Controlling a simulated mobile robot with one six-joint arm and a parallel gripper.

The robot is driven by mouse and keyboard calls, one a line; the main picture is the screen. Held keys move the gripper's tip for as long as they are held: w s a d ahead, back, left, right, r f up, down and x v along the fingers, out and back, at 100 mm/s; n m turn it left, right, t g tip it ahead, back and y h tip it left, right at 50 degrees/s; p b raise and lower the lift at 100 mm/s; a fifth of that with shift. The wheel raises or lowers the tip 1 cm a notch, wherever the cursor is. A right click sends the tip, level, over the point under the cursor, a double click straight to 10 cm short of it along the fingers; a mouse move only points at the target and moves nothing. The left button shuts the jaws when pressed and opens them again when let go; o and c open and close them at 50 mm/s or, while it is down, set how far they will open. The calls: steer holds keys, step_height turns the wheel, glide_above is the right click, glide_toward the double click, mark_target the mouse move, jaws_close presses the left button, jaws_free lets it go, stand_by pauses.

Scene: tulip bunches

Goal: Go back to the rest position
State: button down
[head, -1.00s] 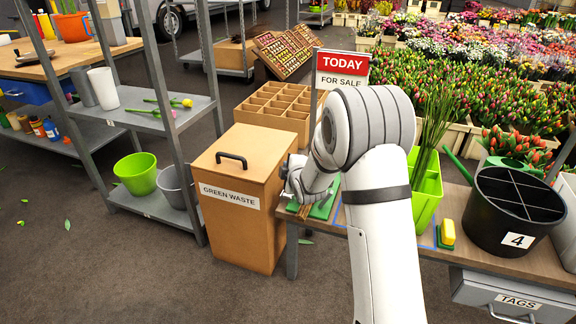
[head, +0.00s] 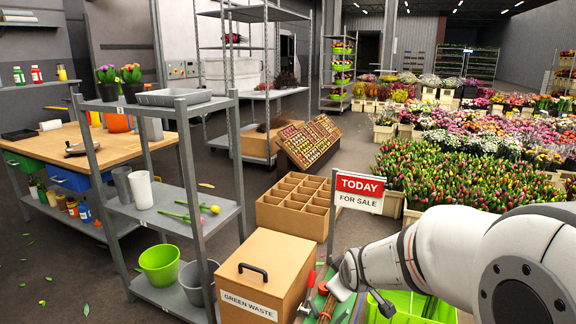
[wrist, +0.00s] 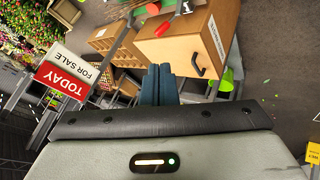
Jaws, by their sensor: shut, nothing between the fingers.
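My gripper (wrist: 158,84) shows in the wrist view as two dark blue-grey fingers held together, with nothing between them. In the head view my white arm comes in from the right. Its wrist end is over the front table, just right of the green waste box (head: 262,280), and the fingers cannot be made out there. The wrist view shows the brown green waste box (wrist: 190,48) beyond the fingertips, apart from them.
A TODAY FOR SALE sign (head: 359,192) stands close behind my arm; it also shows in the wrist view (wrist: 62,80). A grey shelf rack (head: 170,215) stands at left. A light green bin (head: 440,308) is partly hidden under my arm. Open floor lies at far left.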

steer(key=s+d+r+m+g+p, duration=0.1)
steer(key=s+r+m+g+p, duration=0.2)
steer(key=s+r+p, duration=0.3)
steer(key=s+d+r+m+g+p, duration=0.1)
steer(key=s+r+m+p, duration=0.4)
steer(key=s+r, duration=0.5)
steer(key=s+g+p, duration=0.1)
steer(key=s, duration=0.5)
steer(key=shift+s+r+m+g, duration=0.15)
steer(key=shift+r+m+g, duration=0.15)
steer(key=shift+r+g, duration=0.1)
